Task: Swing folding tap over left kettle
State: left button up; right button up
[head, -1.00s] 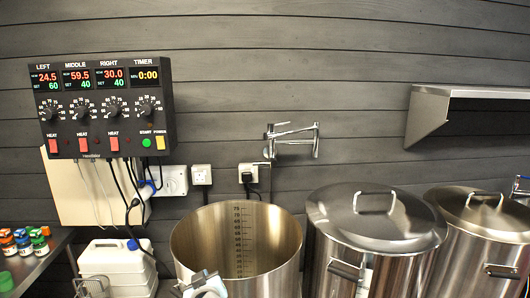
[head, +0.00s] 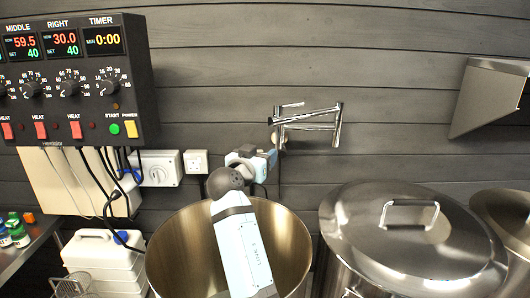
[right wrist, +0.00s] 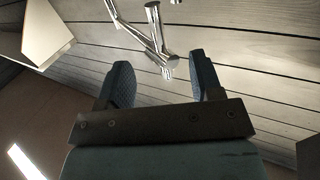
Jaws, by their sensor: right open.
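The folding tap (head: 310,126) is a chrome jointed arm folded against the grey plank wall, above the gap between two kettles. The left kettle (head: 178,250) is a large open steel pot at the lower middle, partly hidden by my right arm. My right gripper (head: 262,154) is raised over the back of this kettle, just left of and below the tap's wall end. In the right wrist view, its two blue fingers are apart with nothing held. The tap (right wrist: 155,30) shows beyond them, its lower end in line with the gap. My left gripper is out of view.
A control panel (head: 75,80) and sockets (head: 160,168) are on the wall at left. A white canister (head: 105,250) stands below. A steel shelf (head: 488,95) is at upper right.

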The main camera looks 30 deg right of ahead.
aim_at(278, 139)
jog(key=p+x, duration=0.1)
jog(key=x, duration=0.1)
jog(key=p+x, duration=0.1)
jog(key=x, duration=0.1)
jog(key=r+p+x, duration=0.1)
jog(key=x, duration=0.1)
jog(key=shift+s+d, duration=0.1)
jog(key=shift+d, duration=0.05)
jog(key=d, duration=0.1)
jog(key=b, duration=0.1)
jog(key=w+d+b, duration=0.1)
jog(key=shift+w+d+f, duration=0.1)
jog(key=shift+d+f, duration=0.15)
jog(key=shift+d, duration=0.1)
jog(key=shift+w+d+r, duration=0.15)
jog(key=shift+w+d, duration=0.3)
jog(key=shift+d, duration=0.1)
jog(key=shift+w+d, duration=0.2)
jog(key=shift+w, duration=0.05)
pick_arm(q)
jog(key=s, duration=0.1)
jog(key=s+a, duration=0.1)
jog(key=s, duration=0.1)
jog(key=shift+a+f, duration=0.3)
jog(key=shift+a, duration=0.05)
pick_arm(e)
jog(key=shift+s, duration=0.1)
